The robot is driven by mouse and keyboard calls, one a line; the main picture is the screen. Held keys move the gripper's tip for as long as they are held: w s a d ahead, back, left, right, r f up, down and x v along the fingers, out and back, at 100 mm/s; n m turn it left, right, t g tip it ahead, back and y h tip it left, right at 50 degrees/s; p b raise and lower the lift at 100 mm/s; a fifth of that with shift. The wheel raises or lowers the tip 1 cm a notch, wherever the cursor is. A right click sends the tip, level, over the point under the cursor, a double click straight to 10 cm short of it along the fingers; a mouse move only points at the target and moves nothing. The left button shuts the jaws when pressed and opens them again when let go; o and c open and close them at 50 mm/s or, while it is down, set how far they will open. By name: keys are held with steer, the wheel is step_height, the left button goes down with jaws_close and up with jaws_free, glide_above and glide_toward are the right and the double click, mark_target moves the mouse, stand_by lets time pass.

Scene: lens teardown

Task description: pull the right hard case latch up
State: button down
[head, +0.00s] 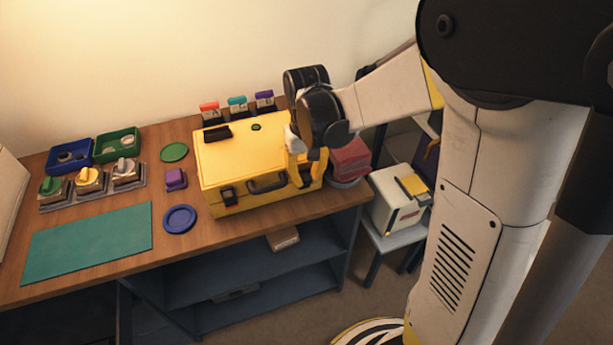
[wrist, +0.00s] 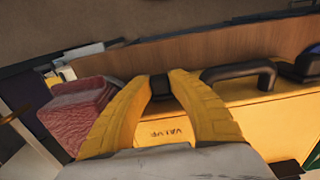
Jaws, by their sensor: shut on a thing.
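The yellow hard case (head: 235,160) stands closed on the table, its black handle (head: 268,183) on the front face. Its left latch (head: 229,196) is black and shows at the front left. My gripper (head: 304,176) is at the case's front right. In the wrist view my gripper's yellow fingers (wrist: 160,84) are closed around the dark right latch (wrist: 159,86), which shows between the tips. The handle (wrist: 240,73) lies just right of it there. My fingers cover much of the latch, so I cannot tell how far up it is.
A red block (head: 350,157) in a bowl stands close right of the case, near the table's end. Blue (head: 180,219) and green (head: 174,152) discs and a purple block (head: 175,179) lie left of it. The green mat (head: 88,243) is bare.

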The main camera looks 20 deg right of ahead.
mark_target(307, 176)
step_height(307, 176, up, 2)
steer(key=shift+r+p, duration=0.1)
steer(key=shift+p, duration=0.6)
steer(key=c, duration=1.5)
jaws_free()
step_height(307, 176, up, 12)
